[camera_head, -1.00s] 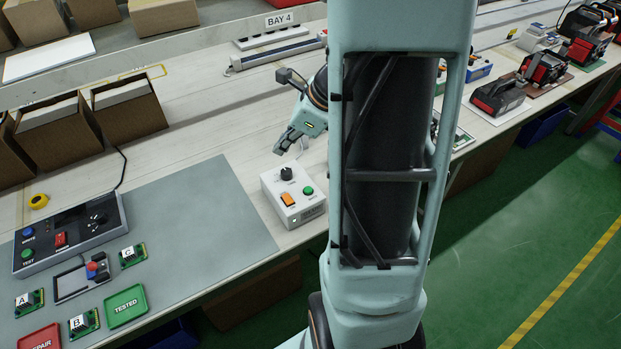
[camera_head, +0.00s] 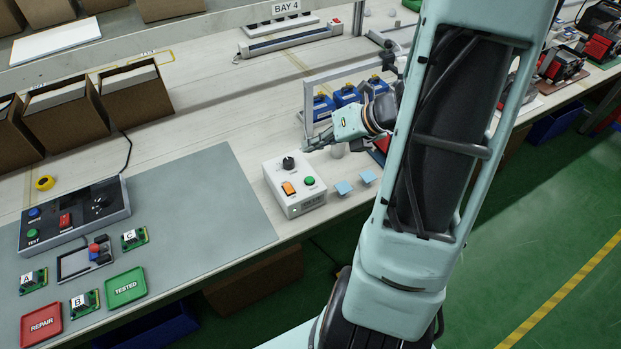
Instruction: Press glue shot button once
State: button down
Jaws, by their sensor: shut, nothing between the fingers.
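A white control box (camera_head: 306,203) stands on the bench just right of the grey mat. Its top carries a black knob (camera_head: 288,163), an orange switch (camera_head: 289,188) and a green button (camera_head: 310,181). The printing on it is too small to read, so I cannot tell which control is marked glue shot. My gripper (camera_head: 308,146) is shut and empty, above and behind the right side of the box, apart from it and pointing left.
A grey frame with blue items (camera_head: 347,96) stands behind my gripper. Two light-blue pieces (camera_head: 344,188) lie right of the box. A grey panel (camera_head: 75,213) with a TEST button, small boards and trays occupy the mat at left. Bare bench lies behind the box.

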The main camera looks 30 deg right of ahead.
jog(key=shift+f, duration=0.1)
jog(key=b, duration=0.8)
send_over(312, 180)
notch_tip(312, 180, down, 7)
jog(key=shift+f, duration=0.8)
jog(key=shift+f, duration=0.15)
dwell(0.3)
jog(key=shift+f+b, duration=0.25)
jog(key=shift+b, duration=0.1)
jog(key=shift+f, duration=0.4)
dwell(0.5)
jog(key=shift+r, duration=0.1)
jog(key=shift+r+p, duration=0.7)
jog(key=shift+r, duration=0.05)
